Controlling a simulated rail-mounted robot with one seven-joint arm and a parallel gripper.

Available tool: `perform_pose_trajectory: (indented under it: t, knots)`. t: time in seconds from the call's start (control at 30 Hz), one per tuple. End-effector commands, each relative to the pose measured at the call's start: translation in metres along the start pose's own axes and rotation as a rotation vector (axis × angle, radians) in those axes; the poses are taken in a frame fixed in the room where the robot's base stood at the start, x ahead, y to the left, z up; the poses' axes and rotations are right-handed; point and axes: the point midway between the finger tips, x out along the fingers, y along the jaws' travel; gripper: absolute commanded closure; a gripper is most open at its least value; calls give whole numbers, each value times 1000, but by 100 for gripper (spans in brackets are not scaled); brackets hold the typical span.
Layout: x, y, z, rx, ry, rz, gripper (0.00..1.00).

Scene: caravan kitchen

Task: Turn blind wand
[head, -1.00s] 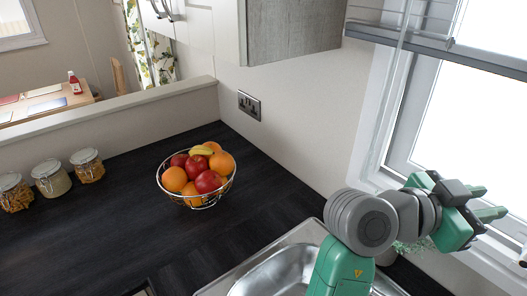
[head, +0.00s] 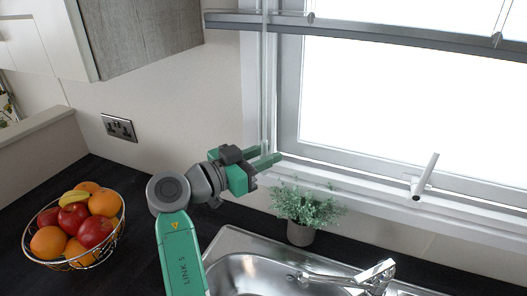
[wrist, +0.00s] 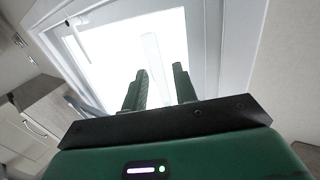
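The blind wand (head: 266,85) is a clear, thin rod hanging upright at the left edge of the window, below the raised blind. My gripper (head: 268,158) is at the wand's lower end in the head view, with its green fingers pointing right, toward the window. In the wrist view the two dark green fingers (wrist: 160,82) stand apart. The wand (wrist: 153,55) shows there as a pale strip beyond and between the fingertips. I see no grip on it, and cannot tell whether a finger touches it.
The raised blind (head: 380,38) crosses the window top. A window handle (head: 425,176) sticks up from the lower frame. A potted plant (head: 300,232) stands below my gripper, behind the sink (head: 245,268) and tap (head: 372,275). A fruit basket (head: 75,228) is at left.

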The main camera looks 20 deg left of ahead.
Motion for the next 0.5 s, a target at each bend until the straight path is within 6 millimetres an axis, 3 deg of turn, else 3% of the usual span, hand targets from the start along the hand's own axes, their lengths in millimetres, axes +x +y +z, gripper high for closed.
perform_pose_trajectory:
  t: [0.27,0.43,0.5]
  knots:
    - [4,0,1,-1,0,-1,72]
    - [4,0,1,-1,0,-1,100]
    - [4,0,1,-1,0,-1,100]
